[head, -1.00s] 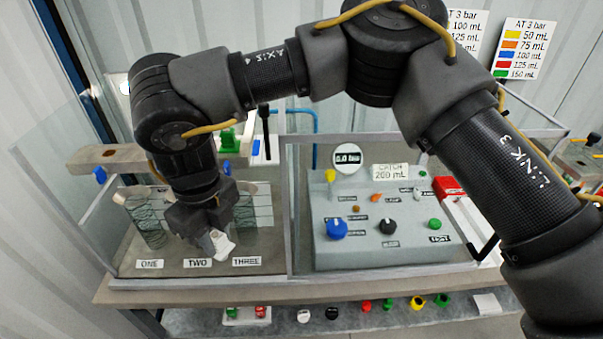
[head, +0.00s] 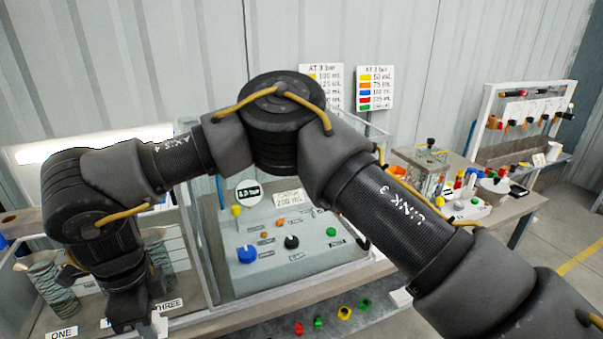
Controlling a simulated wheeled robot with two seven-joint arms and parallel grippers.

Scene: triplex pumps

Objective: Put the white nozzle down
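My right arm comes in from the right, arches across the picture and bends down at the left. Its gripper (head: 138,318) points down at the lower left, in front of the bench with the labels ONE (head: 62,333) and THREE (head: 168,305). The white nozzle (head: 158,324) shows as a small pale piece at the fingertips, and the gripper appears shut on it. The wrist hides most of the fingers and part of the nozzle. My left gripper is not in view.
Patterned clear cylinders (head: 50,285) stand behind the labels beside the gripper. A grey control panel (head: 290,245) with coloured knobs stands to the right behind a clear-walled frame. Coloured nozzles (head: 345,313) lie on a lower shelf. A side bench (head: 500,215) holds more parts.

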